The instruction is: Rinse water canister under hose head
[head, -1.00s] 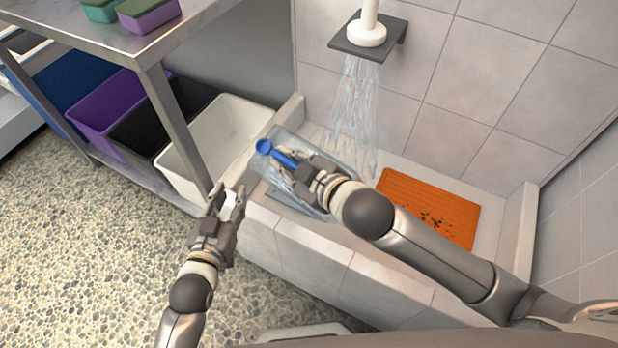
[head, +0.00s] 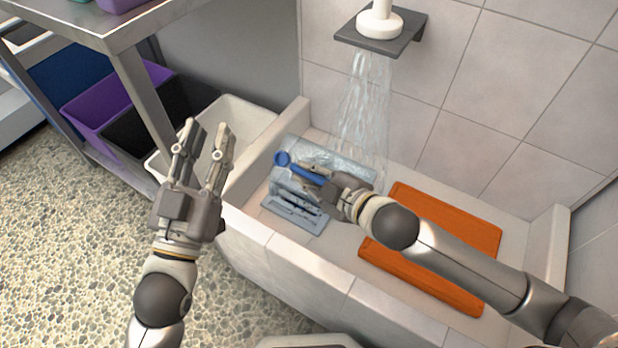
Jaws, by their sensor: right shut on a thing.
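The water canister (head: 340,163) is clear and bluish, with a blue round cap and blue bar (head: 306,173). It lies over the wash basin, tilted in the picture. My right gripper (head: 312,182) is shut on it and hides part of it. The white hose head (head: 380,22) sits in a dark wall bracket, and water (head: 366,95) falls from it. The stream overlaps the canister's right end in the picture; I cannot tell exactly where it lands. My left gripper (head: 204,140) is open and empty, in front of the white bin.
The low tiled basin (head: 250,238) has a raised rim. An orange mat (head: 460,228) lies in it, partly behind my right arm. A grey slotted plate (head: 297,208) lies at its left. Purple (head: 100,110), black (head: 165,118) and white (head: 245,118) bins stand under the metal table (head: 85,25).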

